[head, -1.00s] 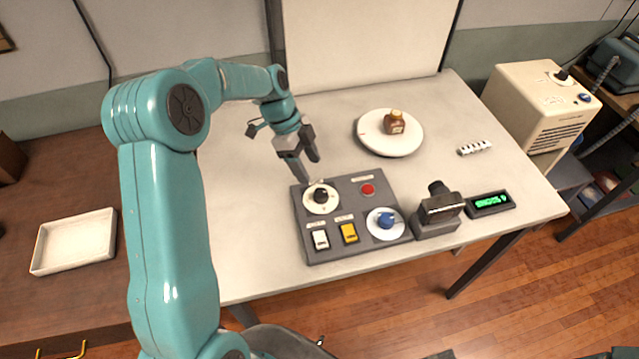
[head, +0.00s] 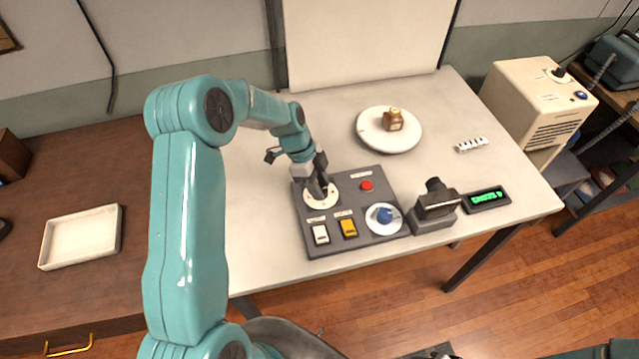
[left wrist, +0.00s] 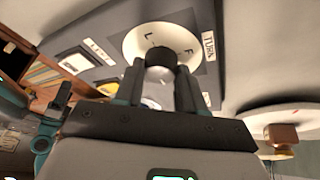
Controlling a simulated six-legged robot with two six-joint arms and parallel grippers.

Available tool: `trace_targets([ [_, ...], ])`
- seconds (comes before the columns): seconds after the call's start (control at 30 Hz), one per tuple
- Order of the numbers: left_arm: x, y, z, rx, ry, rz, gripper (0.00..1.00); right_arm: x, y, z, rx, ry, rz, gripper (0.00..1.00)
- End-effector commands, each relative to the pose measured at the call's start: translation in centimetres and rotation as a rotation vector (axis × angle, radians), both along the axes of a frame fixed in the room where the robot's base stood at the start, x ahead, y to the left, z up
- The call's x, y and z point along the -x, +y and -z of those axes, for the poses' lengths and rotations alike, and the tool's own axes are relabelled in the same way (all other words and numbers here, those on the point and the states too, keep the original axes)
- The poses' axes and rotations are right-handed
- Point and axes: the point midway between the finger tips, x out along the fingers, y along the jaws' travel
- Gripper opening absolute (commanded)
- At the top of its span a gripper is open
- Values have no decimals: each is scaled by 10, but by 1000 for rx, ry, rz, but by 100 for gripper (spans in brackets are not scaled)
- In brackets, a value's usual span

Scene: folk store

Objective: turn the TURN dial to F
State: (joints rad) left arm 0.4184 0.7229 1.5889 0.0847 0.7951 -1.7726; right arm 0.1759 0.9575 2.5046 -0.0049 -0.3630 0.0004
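The TURN dial is a black knob (left wrist: 160,62) on a white round plate (left wrist: 137,42) with letters; an L and an F can be made out beside the TURN label (left wrist: 208,46). In the head view the dial plate (head: 312,201) is at the panel's upper left, and my gripper covers most of the knob. My left gripper (head: 321,190) points down at the dial. In the left wrist view its two fingers (left wrist: 160,80) stand on either side of the knob, open, with no clear grip on it. Where the knob points is not readable. My right gripper is not in view.
The grey panel (head: 359,181) also bears a red button (head: 367,185), a blue knob (head: 385,215), a white switch (head: 320,234) and a yellow switch (head: 348,228). A dark device (head: 435,205) and a green display (head: 487,199) stand to its right. A plate with a brown jar (head: 393,120) is behind.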

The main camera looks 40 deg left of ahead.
Motion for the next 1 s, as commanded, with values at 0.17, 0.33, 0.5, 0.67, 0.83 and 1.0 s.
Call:
trace_targets([
  [0.17,-1,-2,1,2,-1,-5,8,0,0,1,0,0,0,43],
  [0.33,0,-1,2,1,-2,-42,8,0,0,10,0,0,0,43],
  [0.5,0,-2,5,1,-3,-133,8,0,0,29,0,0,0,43],
  [0.67,1,-2,6,2,-4,-266,8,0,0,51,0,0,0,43],
  [0.83,2,-3,5,2,-4,-426,8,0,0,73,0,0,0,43],
  [1.0,2,-3,4,2,-5,-587,8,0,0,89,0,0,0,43],
])
